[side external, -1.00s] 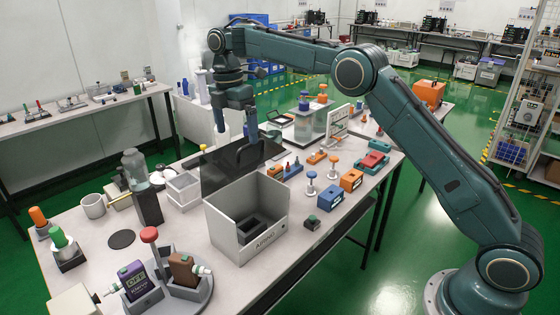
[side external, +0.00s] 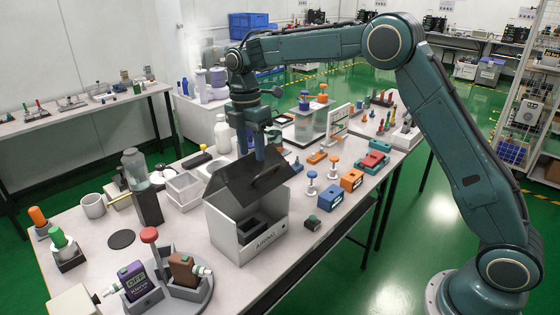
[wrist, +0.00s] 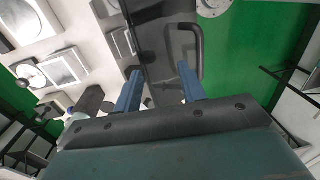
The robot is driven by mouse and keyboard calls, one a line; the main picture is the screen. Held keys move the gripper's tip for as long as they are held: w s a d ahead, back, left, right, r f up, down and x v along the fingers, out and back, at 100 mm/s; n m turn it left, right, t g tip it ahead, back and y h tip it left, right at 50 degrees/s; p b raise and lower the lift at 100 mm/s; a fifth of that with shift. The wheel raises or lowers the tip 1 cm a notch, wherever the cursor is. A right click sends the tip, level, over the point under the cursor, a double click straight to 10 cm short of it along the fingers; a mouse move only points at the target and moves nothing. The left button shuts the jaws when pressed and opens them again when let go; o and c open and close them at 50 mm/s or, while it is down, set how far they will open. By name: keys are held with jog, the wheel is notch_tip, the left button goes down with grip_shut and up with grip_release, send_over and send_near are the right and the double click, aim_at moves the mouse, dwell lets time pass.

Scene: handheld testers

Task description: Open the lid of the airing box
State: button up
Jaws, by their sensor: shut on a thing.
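The airing box (side external: 262,238) is a light grey box near the table's middle, with a dark block inside. Its dark lid (side external: 238,186) is partly raised and slants over the box, leaving a gap at the front. A black bar handle (side external: 268,178) sits on the lid; in the wrist view the handle (wrist: 200,45) is near my right finger. My gripper (side external: 259,157) points down at the lid by the handle.
Orange blocks (side external: 351,180) and knobbed stands are on the right. A white tray (side external: 184,188), a dark block with a glass jar (side external: 134,162) and a mug (side external: 93,206) stand left. A round holder with bottles (side external: 180,285) is in front.

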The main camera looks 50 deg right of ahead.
jog(key=shift+s+f, duration=0.5)
jog(key=shift+s, duration=0.35)
jog(key=shift+s+f, duration=0.45)
jog(key=shift+s, duration=0.35)
jog(key=shift+s+f+t, duration=0.75)
jog(key=shift+s+f, duration=0.55)
jog(key=shift+f, duration=2.9)
jog(key=shift+s+f+t, duration=0.75)
jog(key=shift+s+f, duration=0.5)
jog(key=shift+f, duration=2.95)
notch_tip(320, 180, up, 14)
jog(key=s, duration=0.2)
jog(key=s+d+r+m+t, duration=0.2)
jog(key=s+r+m, duration=0.8)
jog(key=s, duration=0.4)
jog(key=shift+s+d+r, duration=0.15)
jog(key=shift+d+r, duration=0.15)
jog(key=shift+r, duration=0.35)
jog(key=shift+s+m, duration=0.1)
jog(key=shift+m, duration=0.2)
